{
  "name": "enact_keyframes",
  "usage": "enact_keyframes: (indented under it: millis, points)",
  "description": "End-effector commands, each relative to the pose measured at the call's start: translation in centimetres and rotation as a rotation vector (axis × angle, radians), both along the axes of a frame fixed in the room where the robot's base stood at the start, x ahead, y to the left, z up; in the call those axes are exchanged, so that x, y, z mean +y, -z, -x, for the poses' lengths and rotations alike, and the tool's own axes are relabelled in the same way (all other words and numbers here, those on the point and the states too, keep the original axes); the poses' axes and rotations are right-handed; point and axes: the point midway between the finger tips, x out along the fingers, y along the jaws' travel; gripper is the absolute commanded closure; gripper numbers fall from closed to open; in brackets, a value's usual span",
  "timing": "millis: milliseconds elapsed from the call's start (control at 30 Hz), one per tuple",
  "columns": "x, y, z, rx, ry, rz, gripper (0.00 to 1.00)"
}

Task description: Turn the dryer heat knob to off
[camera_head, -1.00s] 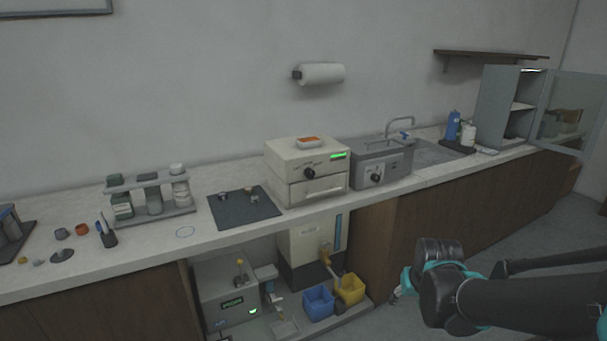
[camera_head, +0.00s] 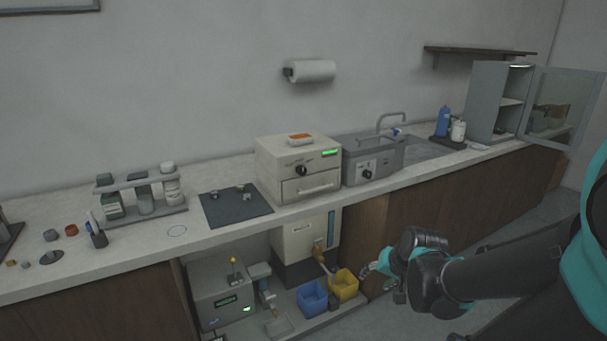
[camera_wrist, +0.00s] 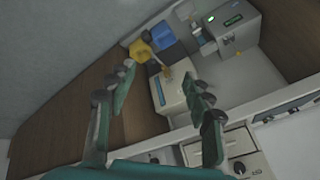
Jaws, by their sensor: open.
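The dryer appears to be the cream box (camera_head: 268,165) on the counter, with a green display, a drawer and a dark round heat knob (camera_head: 301,170) on its front. In the wrist view the dryer (camera_wrist: 221,146) is at the lower right, with its knob (camera_wrist: 239,167) near the bottom edge. The knob's exact setting is too small to read. My gripper (camera_head: 368,270) is low in front of the cabinets, below and right of the dryer, touching nothing visible. In the wrist view its two fingers (camera_wrist: 163,80) are spread apart and empty.
A grey bath unit (camera_head: 356,172) with a similar knob stands right of the dryer. A dark mat (camera_head: 225,210) with small items lies left of it. Below the counter are a cream press (camera_head: 300,240), blue bin (camera_head: 312,298) and yellow bin (camera_head: 345,284). The floor before the right cabinets is clear.

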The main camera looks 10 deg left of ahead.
Motion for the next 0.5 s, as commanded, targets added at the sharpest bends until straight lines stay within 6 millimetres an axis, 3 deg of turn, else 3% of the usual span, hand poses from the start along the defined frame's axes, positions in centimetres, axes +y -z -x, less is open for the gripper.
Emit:
enact_keyframes:
  millis: [100,200,333,500]
  points:
    - [5.3,-2.5,-4.4,-0.038,0.177,-0.34,0.49]
    - [9.0,-5.2,-7.7,-0.025,0.341,-0.649,0.49]
    - [12.3,-8.9,-11.7,0.055,0.555,-1.06,0.49]
    - [14.1,-12.7,-16.0,0.253,0.822,-1.558,0.49]
